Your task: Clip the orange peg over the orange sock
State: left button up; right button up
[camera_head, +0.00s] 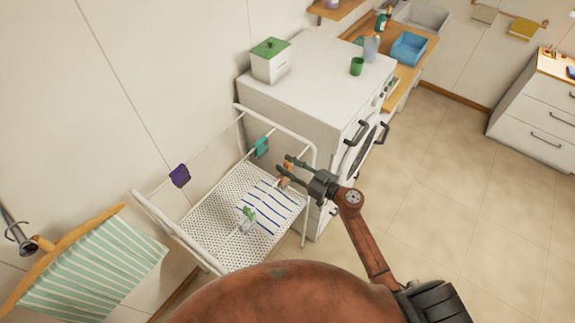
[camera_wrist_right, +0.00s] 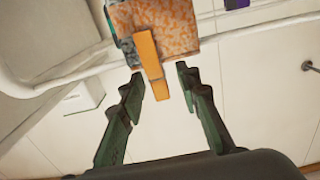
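In the right wrist view, an orange speckled sock (camera_wrist_right: 172,28) hangs at the white rail of the drying rack (camera_head: 151,207). The plain orange peg (camera_wrist_right: 147,57) lies against the sock's face and points down past its lower edge. Whether its jaws grip the cloth cannot be told. My right gripper (camera_wrist_right: 160,78) is open, with one green finger on each side of the peg's lower end and a visible gap to each. In the head view, my right gripper (camera_head: 285,165) is at the rack's right side, mostly covering the orange sock (camera_head: 289,166). My left gripper is not in view.
A teal cloth (camera_head: 261,147) and a purple cloth (camera_head: 179,176) hang on the rack. A blue-striped cloth (camera_head: 268,208) and a green-and-white item (camera_head: 248,214) are lower. The white washer (camera_head: 318,75) stands close behind my gripper. The floor at right is clear.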

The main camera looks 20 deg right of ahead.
jog(key=v, duration=1.2)
